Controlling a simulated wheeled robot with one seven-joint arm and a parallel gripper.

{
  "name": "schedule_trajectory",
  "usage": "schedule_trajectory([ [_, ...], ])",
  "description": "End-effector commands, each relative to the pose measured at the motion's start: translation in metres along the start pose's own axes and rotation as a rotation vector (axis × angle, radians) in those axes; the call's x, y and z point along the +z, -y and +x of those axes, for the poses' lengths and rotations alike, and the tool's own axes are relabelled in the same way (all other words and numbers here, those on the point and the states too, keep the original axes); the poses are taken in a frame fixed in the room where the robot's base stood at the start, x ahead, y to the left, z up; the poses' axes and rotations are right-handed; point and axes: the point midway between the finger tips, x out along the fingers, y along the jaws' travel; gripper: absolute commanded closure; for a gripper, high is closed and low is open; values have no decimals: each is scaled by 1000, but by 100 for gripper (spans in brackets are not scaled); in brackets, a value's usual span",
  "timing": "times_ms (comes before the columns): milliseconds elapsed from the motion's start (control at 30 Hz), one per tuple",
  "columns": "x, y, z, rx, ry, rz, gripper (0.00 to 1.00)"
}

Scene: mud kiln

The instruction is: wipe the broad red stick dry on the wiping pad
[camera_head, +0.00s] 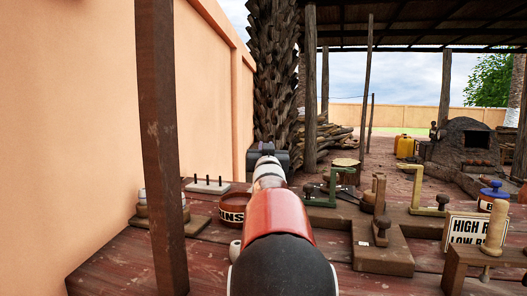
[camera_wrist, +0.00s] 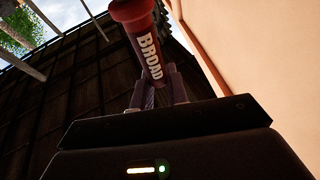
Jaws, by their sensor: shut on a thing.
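My gripper (camera_wrist: 160,88) is shut on the broad red stick (camera_wrist: 151,58), which is dark with the white word BROAD and a wide red end. The stick points away from the fingers in the wrist view. In the head view my gripper (camera_head: 268,158) is raised at the centre, in front of a palm trunk, and the stick is hidden by the gripper and arm. I cannot pick out the wiping pad for certain in either view.
On the red plank table (camera_head: 110,268) stand a red-brown tub (camera_head: 232,208) lettered INS, a white pegged rack (camera_head: 208,186), wooden blocks with green and brass brackets (camera_head: 430,190), a sign (camera_head: 466,229) and a blue-lidded jar (camera_head: 493,196). A post (camera_head: 161,130) rises at left.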

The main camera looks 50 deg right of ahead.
Motion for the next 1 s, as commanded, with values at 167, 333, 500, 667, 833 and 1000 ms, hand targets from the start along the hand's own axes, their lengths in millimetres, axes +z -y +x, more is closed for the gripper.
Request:
schedule_trajectory([
  [167,2,7,2,-2,1,1,100],
  [333,3,17,5,-2,0,1,100],
  [500,3,21,7,-1,0,0,100],
  [667,4,14,4,0,0,0,100],
  [833,3,4,1,1,1,0,100],
  [1000,1,0,0,0,2,0,100],
])
